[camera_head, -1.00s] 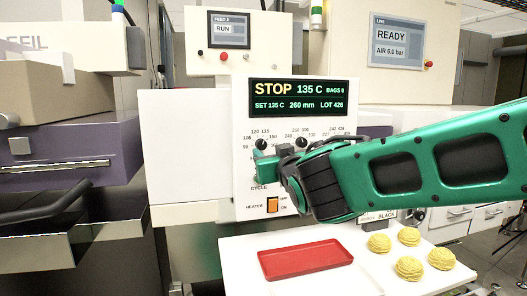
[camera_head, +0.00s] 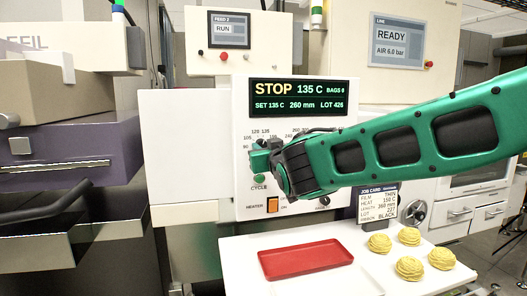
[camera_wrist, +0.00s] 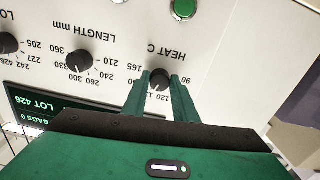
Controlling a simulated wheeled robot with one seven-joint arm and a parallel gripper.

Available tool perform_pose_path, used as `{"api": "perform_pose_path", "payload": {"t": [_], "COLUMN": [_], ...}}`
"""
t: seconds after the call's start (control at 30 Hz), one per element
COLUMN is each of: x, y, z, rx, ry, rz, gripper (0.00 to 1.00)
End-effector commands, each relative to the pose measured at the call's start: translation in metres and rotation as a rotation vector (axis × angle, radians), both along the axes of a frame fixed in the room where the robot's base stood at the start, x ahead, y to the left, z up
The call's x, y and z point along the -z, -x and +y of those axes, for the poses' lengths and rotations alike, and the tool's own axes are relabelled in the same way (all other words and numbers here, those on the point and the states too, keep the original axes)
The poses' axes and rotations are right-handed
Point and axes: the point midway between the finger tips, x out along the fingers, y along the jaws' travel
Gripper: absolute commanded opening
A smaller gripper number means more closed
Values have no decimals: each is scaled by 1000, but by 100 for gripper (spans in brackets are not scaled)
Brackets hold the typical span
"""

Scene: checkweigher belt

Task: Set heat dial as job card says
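The heat dial (camera_wrist: 159,79) is a black round knob with a printed scale on the white machine panel. In the wrist view it lies between the two green fingertips of my gripper (camera_wrist: 160,86). The fingers stand close on either side of it, open; no firm hold shows. In the head view my gripper (camera_head: 262,158) covers this dial. The display (camera_head: 297,98) reads STOP, 135 C, SET 135 C, 260 mm, LOT 426. The job card (camera_head: 377,203) reads film thin, heat 150 C, length apparently 360 mm, lot apparently 227, ribbon black.
The length dial (camera_wrist: 79,61) and lot dial (camera_wrist: 8,44) sit beside the heat dial. A green cycle button (camera_head: 259,181) and an orange heater switch (camera_head: 272,205) are below. A red tray (camera_head: 305,258) and several yellow nests (camera_head: 409,267) lie on the white shelf.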

Motion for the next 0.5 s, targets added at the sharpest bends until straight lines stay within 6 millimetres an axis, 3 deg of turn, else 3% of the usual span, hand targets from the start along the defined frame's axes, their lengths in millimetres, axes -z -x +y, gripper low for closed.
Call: {"api": "perform_pose_path", "payload": {"t": [0.5], "x": [0], "y": [0], "z": [-2], "rx": [3], "ry": [-112], "rz": [32], "gripper": [4]}}
